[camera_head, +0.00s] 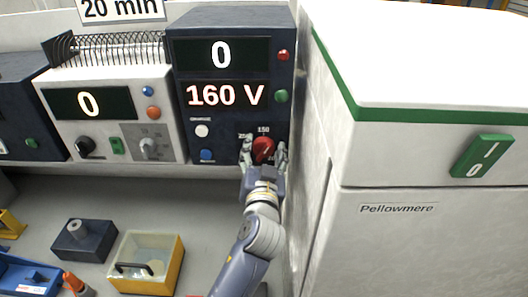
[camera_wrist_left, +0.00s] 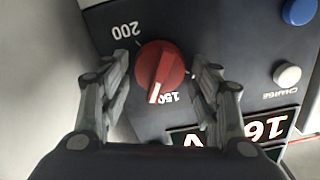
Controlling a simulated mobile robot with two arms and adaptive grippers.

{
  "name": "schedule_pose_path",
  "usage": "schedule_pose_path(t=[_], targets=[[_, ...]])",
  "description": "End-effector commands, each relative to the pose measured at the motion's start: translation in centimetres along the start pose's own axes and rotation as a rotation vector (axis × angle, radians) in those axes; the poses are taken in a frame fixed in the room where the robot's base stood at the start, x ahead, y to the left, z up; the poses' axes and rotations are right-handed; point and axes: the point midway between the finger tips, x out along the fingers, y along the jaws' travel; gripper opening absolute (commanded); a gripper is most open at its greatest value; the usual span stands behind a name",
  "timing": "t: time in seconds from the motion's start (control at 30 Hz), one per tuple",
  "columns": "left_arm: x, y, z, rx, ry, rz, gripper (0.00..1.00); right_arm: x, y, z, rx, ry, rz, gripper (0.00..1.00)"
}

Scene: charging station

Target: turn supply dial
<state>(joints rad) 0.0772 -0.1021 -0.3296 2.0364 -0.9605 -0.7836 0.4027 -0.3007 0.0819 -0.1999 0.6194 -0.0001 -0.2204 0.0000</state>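The supply dial (camera_head: 263,149) is a red round knob at the lower right of the dark power supply (camera_head: 232,123), whose lower display reads 160 V. In the left wrist view, the dial (camera_wrist_left: 160,68) shows upside down, its white pointer close to the 150 mark. My left gripper (camera_head: 264,156) is at the dial, with one finger on each side. In the wrist view, the fingers of my left gripper (camera_wrist_left: 160,75) stand apart from the dial, with a narrow gap on both sides. My right gripper is not in view.
A white cabinet (camera_head: 425,155) with a green switch stands close to the right of the supply. A grey instrument (camera_head: 112,108) with a coil on top stands to the left. A yellow box (camera_head: 148,262) and a dark block (camera_head: 85,240) lie on the bench below.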

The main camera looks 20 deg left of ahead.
Motion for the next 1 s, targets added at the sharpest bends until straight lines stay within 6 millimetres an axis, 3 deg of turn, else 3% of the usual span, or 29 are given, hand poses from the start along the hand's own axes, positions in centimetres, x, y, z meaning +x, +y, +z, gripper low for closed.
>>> schedule_pose_path(t=[0.4,0.8,1.0], targets=[[-0.5,0.1,0.1,-0.001,-0.002,0.002,0.66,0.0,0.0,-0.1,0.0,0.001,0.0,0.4],[-6.0,0.1,0.2,-0.001,-0.004,0.003,0.66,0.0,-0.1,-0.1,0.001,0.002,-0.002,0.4],[-7.3,0.1,0.1,-0.001,-0.003,0.001,0.66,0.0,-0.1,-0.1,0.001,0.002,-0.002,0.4]])
